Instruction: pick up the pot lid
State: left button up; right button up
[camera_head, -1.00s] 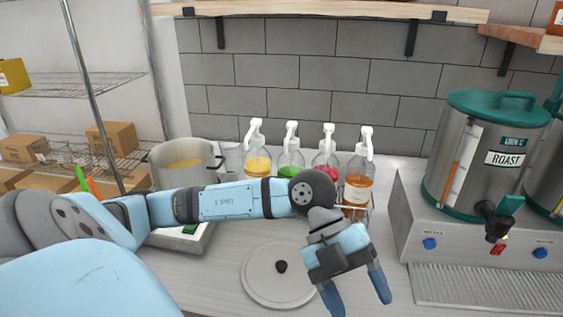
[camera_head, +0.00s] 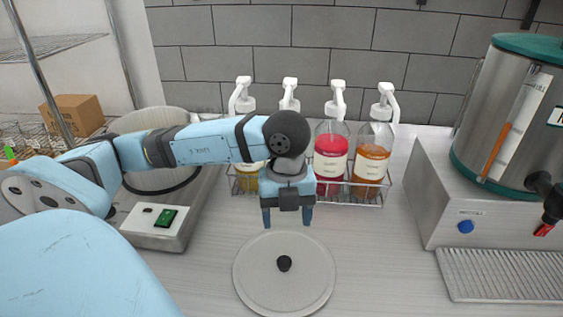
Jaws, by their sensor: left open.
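The pot lid (camera_head: 305,293) is a flat grey disc with a small black knob (camera_head: 284,263) at its middle. It lies on the counter at the lower middle of the head view. My left gripper (camera_head: 287,222) is open and empty, pointing down. In the picture it sits just beyond the lid's far edge, above the knob. Its height over the counter is hard to judge. The pot (camera_head: 150,122) stands at the left on a scale-like base, mostly hidden behind my left arm. My right gripper is not in view.
A wire rack holds pump bottles, including a red one (camera_head: 331,160) and an orange one (camera_head: 372,162), right behind my gripper. A metal dispenser (camera_head: 500,120) with a drip tray (camera_head: 505,275) stands at the right. The counter around the lid is clear.

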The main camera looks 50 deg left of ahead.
pick_arm(q)
send_over(284, 261)
jog(key=f, duration=0.6)
jog(key=shift+w+d+f, duration=0.1)
jog(key=shift+d, duration=0.1)
jog(key=f, duration=0.3)
jog(key=f+p, duration=0.1)
jog(key=f, duration=0.1)
jog(key=shift+a+f, duration=0.25)
jog(key=shift+f, duration=0.45)
jog(key=c, duration=1.1)
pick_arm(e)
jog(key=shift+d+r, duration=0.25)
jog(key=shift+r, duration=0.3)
pick_arm(q)
jog(key=shift+r, duration=0.1)
